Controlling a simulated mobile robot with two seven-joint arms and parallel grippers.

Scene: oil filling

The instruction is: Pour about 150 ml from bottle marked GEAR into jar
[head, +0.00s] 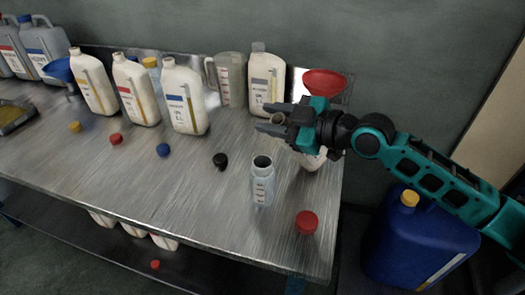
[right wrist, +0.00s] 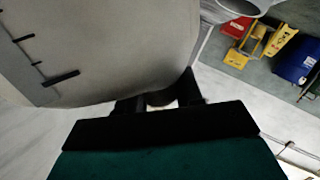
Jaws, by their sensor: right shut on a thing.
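My right gripper (head: 272,119) is behind and to the right of the jar, shut on a whitish bottle (head: 313,161). In the right wrist view, a large pale body with black marks (right wrist: 90,50) fills the upper left, close to the fingers (right wrist: 160,100). I cannot read which bottle is marked GEAR. My left gripper is not in view.
White bottles with yellow, red (head: 137,92) and blue (head: 186,98) labels stand behind. A measuring jug (head: 229,80), a grey-labelled bottle (head: 265,82) and a red funnel (head: 324,82) are at the back right. Loose caps include a black one (head: 220,160) and a red one (head: 306,221).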

